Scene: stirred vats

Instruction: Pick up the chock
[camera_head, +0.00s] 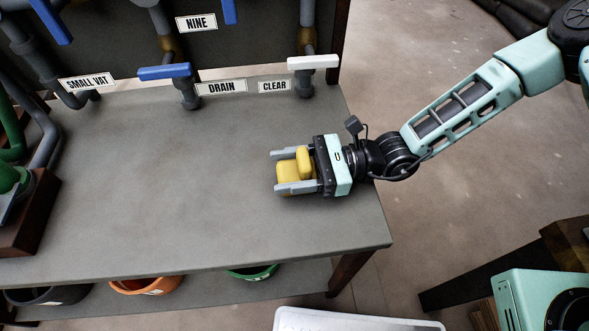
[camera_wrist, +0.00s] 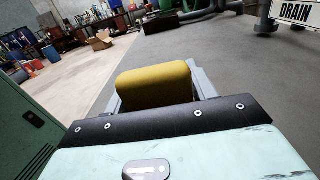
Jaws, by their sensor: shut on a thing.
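The chock (camera_head: 288,172) is a yellow block with a raised part on its right side. It is between the two grey fingers of my gripper (camera_head: 291,172), over the right part of the grey bench top. My gripper is shut on it. In the wrist view the yellow chock (camera_wrist: 155,84) fills the space between the fingers, and its lower part is hidden behind the gripper's dark edge. I cannot tell whether the chock touches the bench or is just above it.
The grey bench (camera_head: 170,190) is clear to the left of my gripper. Pipes with a blue handle (camera_head: 165,72) and a white handle (camera_head: 313,62) stand along its back, by the DRAIN (camera_head: 221,87) and CLEAR (camera_head: 274,86) labels. Orange (camera_head: 147,285) and green (camera_head: 252,272) tubs sit below.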

